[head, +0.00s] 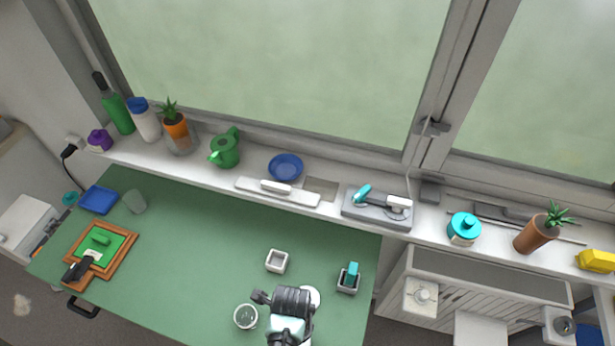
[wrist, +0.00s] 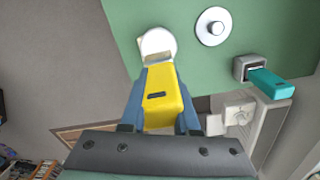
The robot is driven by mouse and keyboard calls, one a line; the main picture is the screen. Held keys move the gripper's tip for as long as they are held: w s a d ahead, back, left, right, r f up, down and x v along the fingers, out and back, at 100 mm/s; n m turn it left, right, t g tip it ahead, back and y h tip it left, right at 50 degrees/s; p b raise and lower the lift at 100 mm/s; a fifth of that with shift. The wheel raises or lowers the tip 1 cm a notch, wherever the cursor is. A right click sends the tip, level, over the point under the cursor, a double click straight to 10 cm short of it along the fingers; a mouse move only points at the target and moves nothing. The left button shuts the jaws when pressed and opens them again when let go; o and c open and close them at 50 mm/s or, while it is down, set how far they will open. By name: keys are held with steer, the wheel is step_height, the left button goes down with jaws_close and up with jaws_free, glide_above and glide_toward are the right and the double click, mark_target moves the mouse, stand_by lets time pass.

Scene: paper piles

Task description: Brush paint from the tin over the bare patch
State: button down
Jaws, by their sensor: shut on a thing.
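My gripper (wrist: 158,98) is shut on a yellow-handled brush (wrist: 160,90), seen in the wrist view. A greyish-beige bare patch (head: 322,188) shows on the white window sill.
On the sill, a white-handled tool (head: 276,190), a blue bowl (head: 286,166) and a grey tray (head: 376,209) surround the patch.

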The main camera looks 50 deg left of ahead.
steer(key=shift+s+f+b, duration=0.15)
steer(key=shift+f+b, duration=0.3)
step_height(320, 180, down, 5)
steer(key=b, duration=0.5)
steer(key=shift+f, duration=0.5)
stand_by(1.8)
steer(key=shift+s, duration=0.1)
step_height(320, 180, up, 7)
steer(key=p, duration=0.7)
steer(key=shift+r, duration=0.1)
stand_by(0.9)
